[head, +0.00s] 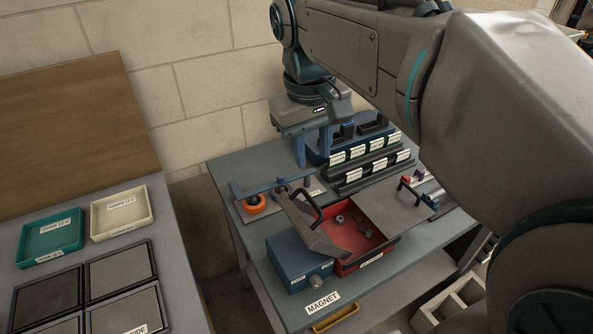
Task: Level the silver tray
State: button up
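A grey metal tray or lid (318,232) with a black handle is tilted over the left side of a red box (352,262). Its near edge dips toward the box front and its far end is raised. A second, flat grey panel (390,208) with a dark handle lies at the right of the red box. I cannot tell which is the silver tray. My gripper (312,143) is above the back of the bench, behind the tilted piece and apart from it. Its fingers are small and overlap the blue rack, so their opening is unclear.
A blue box (298,262) stands left of the red box, which holds small metal parts. An orange roll (255,204) lies at the back left. Labelled bins (370,160) stand behind. A side table (185,270) holds teal and cream trays and several dark-framed panels.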

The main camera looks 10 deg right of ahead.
aim_at(314, 202)
jog(key=f, duration=0.4)
jog(key=w+f, duration=0.1)
jog(key=f, duration=0.3)
jog(key=d+f, duration=0.1)
jog(key=f, duration=0.4)
jog(key=shift+w, duration=0.25)
grip_shut()
